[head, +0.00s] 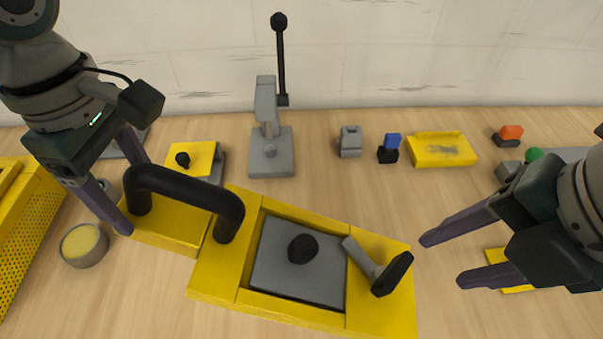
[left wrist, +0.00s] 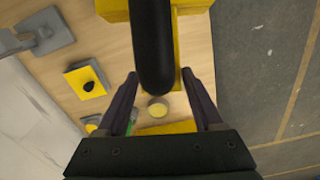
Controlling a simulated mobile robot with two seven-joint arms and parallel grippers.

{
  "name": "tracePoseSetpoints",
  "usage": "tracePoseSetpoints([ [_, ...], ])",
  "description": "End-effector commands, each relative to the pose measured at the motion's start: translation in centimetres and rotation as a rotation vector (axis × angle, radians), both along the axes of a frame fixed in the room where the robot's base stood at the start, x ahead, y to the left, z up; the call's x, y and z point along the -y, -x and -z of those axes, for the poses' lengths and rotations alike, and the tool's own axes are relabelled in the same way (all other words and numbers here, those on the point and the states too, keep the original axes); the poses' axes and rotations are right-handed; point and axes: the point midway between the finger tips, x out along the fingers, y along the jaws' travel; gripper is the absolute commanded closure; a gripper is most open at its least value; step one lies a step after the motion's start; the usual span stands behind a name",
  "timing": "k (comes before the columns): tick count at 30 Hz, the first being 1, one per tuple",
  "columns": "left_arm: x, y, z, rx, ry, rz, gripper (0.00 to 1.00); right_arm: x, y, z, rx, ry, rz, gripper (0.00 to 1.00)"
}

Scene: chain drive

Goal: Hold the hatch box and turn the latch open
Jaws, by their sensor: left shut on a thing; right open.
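The yellow hatch box (head: 213,272) lies on the wooden table at the front middle. Its grey hatch panel (head: 273,262) with a black knob (head: 303,249) sits inside the yellow frame. The latch (head: 365,260), a grey bar with a black end grip, lies on the right side of the frame, its inner end at the panel's edge. A black handle (head: 185,188) arches over the box's left part. My left gripper (head: 138,190) is shut on the handle's left end; the handle (left wrist: 152,50) also shows between its fingers in the left wrist view. My right gripper (head: 442,260) is open and empty, right of the latch.
A grey lever stand (head: 270,150) stands behind the box. Small blocks and a yellow tray (head: 442,150) lie at back right. A cup (head: 84,244) and a yellow perforated bin (head: 25,225) are at left. The table between latch and tray is clear.

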Motion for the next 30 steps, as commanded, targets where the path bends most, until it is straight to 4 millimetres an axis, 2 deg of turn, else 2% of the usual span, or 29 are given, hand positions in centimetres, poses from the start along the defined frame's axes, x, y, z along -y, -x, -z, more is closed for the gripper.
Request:
tracePoseSetpoints([
  [5, 0.1, -0.1, -0.1, 0.002, 0.005, 0.000, 1.00, -0.6, -0.5, 2.3, -0.004, -0.002, -0.004, 0.47],
  [12, 0.1, -0.1, -0.1, 0.002, 0.005, 0.000, 1.00, -1.6, -1.6, 6.9, -0.005, -0.001, -0.003, 0.47],
  [18, 0.1, -0.1, -0.1, 0.002, 0.005, 0.000, 1.00, -2.1, -2.3, 9.6, -0.002, 0.000, -0.003, 0.47],
  [24, 0.1, -0.1, -0.1, 0.002, 0.005, 0.000, 1.00, -2.3, -2.7, 10.9, 0.001, 0.001, -0.003, 0.47],
  [30, 0.1, -0.1, -0.1, 0.002, 0.005, 0.000, 1.00, -2.3, -2.7, 11.1, 0.002, 0.002, -0.004, 0.47],
])
